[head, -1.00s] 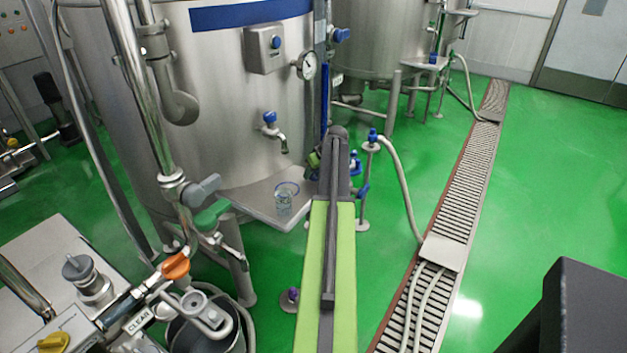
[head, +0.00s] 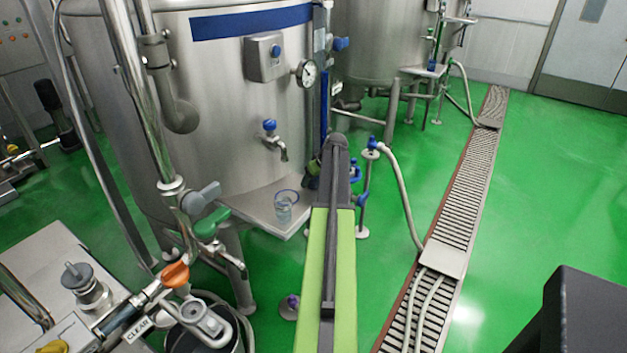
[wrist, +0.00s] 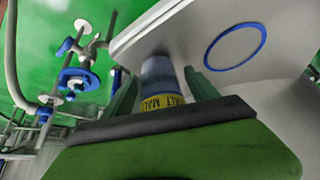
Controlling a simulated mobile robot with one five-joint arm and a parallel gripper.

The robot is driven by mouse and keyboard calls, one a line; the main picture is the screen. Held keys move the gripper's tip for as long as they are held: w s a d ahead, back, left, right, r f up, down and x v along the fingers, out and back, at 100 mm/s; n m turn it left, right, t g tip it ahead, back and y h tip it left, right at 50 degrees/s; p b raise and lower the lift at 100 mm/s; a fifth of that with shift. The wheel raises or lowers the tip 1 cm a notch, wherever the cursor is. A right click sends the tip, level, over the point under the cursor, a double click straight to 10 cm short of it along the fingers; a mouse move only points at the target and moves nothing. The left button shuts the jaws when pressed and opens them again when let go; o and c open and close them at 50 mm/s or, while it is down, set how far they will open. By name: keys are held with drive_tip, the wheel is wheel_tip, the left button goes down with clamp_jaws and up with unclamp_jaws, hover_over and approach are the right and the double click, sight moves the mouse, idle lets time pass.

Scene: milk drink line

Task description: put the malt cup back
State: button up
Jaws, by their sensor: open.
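The malt cup (wrist: 162,75) shows in the wrist view as a bluish-grey cup with a yellow band lettered MALT. It is at the edge of the grey shelf (wrist: 285,30), between the two green fingers of my gripper (wrist: 160,84). The fingers are open on either side of it; I cannot tell whether either touches it. A blue ring (wrist: 208,57) shows on the shelf to the right of the cup. In the head view my arm hides the malt cup and most of the gripper.
A steel tank with a tap (head: 272,138) rises behind. A valve with a hose (head: 401,195) stands right of my arm. Open green floor lies right of the drain.

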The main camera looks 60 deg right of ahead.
drive_tip(key=p+v, duration=0.9)
drive_tip(key=v, duration=0.2)
drive_tip(key=shift+r, duration=0.25)
drive_tip(key=shift+s, duration=0.1)
